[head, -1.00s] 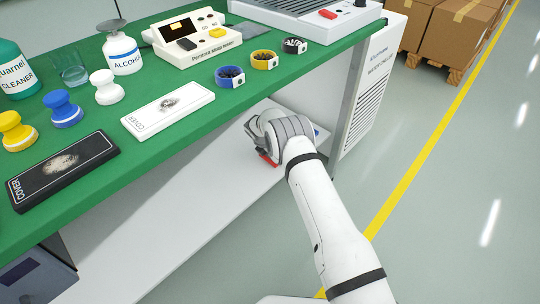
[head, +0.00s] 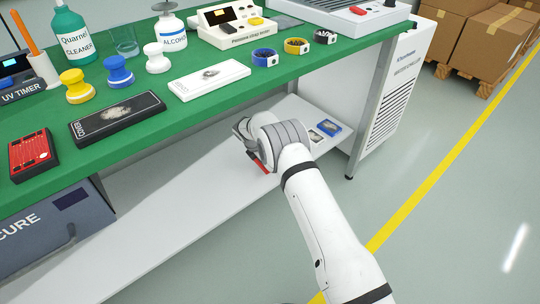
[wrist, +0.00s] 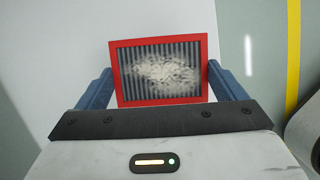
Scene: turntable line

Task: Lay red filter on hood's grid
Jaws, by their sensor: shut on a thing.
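My gripper (head: 243,128) is shut on the red filter (head: 258,163), just above or at the white lower shelf under the green bench; I cannot tell whether the filter touches the shelf. In the wrist view the filter (wrist: 160,74) is a red frame around dark pleats with a pale dusty patch, held between the two blue fingers (wrist: 158,88).
A blue-framed piece (head: 328,128) lies on the lower shelf (head: 190,195) right of my gripper. The green bench top (head: 75,170) carries bottles, knobs, cover plates, rings and a red panel (head: 33,155).

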